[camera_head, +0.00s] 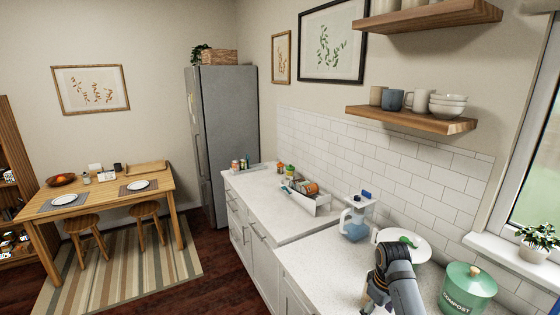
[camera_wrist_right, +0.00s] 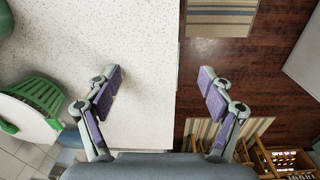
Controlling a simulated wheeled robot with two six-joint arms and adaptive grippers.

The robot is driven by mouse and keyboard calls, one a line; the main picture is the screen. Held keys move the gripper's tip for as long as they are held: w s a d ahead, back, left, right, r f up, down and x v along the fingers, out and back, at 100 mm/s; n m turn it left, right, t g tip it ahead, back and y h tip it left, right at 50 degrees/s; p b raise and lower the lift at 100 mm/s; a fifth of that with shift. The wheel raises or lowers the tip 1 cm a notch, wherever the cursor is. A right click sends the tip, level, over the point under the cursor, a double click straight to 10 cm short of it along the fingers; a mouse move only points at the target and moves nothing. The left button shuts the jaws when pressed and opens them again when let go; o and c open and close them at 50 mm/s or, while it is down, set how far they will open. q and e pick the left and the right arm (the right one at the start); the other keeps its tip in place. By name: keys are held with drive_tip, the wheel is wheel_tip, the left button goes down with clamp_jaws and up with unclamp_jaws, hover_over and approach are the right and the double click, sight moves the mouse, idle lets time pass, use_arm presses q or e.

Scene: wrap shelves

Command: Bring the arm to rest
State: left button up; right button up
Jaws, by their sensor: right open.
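My right arm comes in at the bottom right of the head view, and its right gripper (camera_head: 373,295) hangs over the front of the near counter (camera_head: 315,262). In the right wrist view the right gripper (camera_wrist_right: 160,88) has its two fingers wide apart with nothing between them. The left finger is over the white counter top (camera_wrist_right: 145,40) and the right finger is over the dark wood floor (camera_wrist_right: 225,65). The counter's edge runs between them. My left gripper is in neither view.
A white caddy (camera_head: 308,203) stands farther along the counter. Open floor lies left of the counter.

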drive_tip(key=s+a+f+m+t, duration=0.1)
drive_tip(key=s+f+m+t, duration=0.1)
drive_tip(key=s, duration=1)
drive_tip(key=s+a+f+m+t, duration=0.1)
drive_tip(key=s+a+f+m, duration=0.1)
drive_tip(key=s, duration=1)
wheel_tip(320, 180, down, 31)
drive_tip(key=s+d+g+b, duration=0.1)
drive_tip(key=d+b, duration=0.2)
drive_tip(key=b, duration=0.4)
use_arm(q)
wheel_tip(320, 180, down, 13)
drive_tip(key=b, duration=0.6)
drive_tip(key=shift+w+d, duration=0.35)
drive_tip(key=shift+d, duration=0.1)
use_arm(e)
drive_tip(key=s+f, duration=1)
drive_tip(key=f, duration=0.2)
drive_tip(key=s+d+f+g, duration=0.1)
drive_tip(key=s+f, duration=0.8)
drive_tip(key=f, duration=0.3)
drive_tip(key=shift+s+d+f+m, duration=0.15)
drive_tip(key=shift+s+f+m, duration=0.2)
drive_tip(key=shift+f+m, duration=0.05)
